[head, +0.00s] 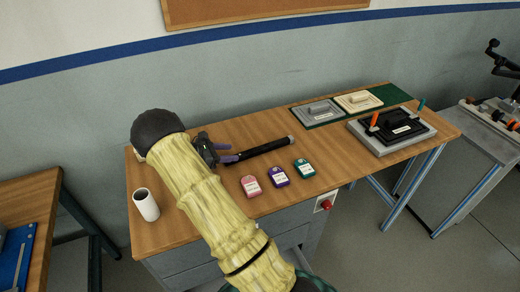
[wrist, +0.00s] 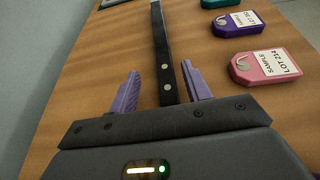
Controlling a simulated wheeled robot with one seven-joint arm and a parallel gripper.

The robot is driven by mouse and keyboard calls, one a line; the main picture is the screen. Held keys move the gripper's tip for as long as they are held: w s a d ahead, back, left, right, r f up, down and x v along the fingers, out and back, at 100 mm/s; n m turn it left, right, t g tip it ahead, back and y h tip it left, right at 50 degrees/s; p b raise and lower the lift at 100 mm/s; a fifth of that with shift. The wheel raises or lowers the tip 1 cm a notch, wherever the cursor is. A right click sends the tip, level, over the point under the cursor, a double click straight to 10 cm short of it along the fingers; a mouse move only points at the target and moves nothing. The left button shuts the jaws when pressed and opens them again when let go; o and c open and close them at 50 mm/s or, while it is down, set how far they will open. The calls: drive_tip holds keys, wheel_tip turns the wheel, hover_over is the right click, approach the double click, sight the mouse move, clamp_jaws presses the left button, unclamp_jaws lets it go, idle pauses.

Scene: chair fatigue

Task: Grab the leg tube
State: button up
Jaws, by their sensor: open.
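The leg tube (head: 265,147) is a long black bar lying on the wooden table, with its far end pointing to the back right. In the wrist view the gripper fingers (wrist: 158,88) lie one on each side of the tube's near end, with a gap on both sides. I cannot tell the exact height of the fingers above the table.
Pink (head: 250,186), purple (head: 278,177) and green (head: 304,168) sample tags lie in front of the tube. A white cup (head: 146,204) stands at the left. A grey fixture with a black plate (head: 392,128) and two pads (head: 318,112) (head: 358,101) sit at the right.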

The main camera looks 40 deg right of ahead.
sight(243, 154)
drive_tip(key=x, duration=0.1)
drive_tip(key=p+x, duration=0.1)
drive_tip(key=x, duration=0.3)
drive_tip(key=shift+s+f+p, duration=0.1)
drive_tip(key=shift+s+p, duration=0.2)
drive_tip(key=shift+p, duration=0.1)
idle(0.3)
clamp_jaws()
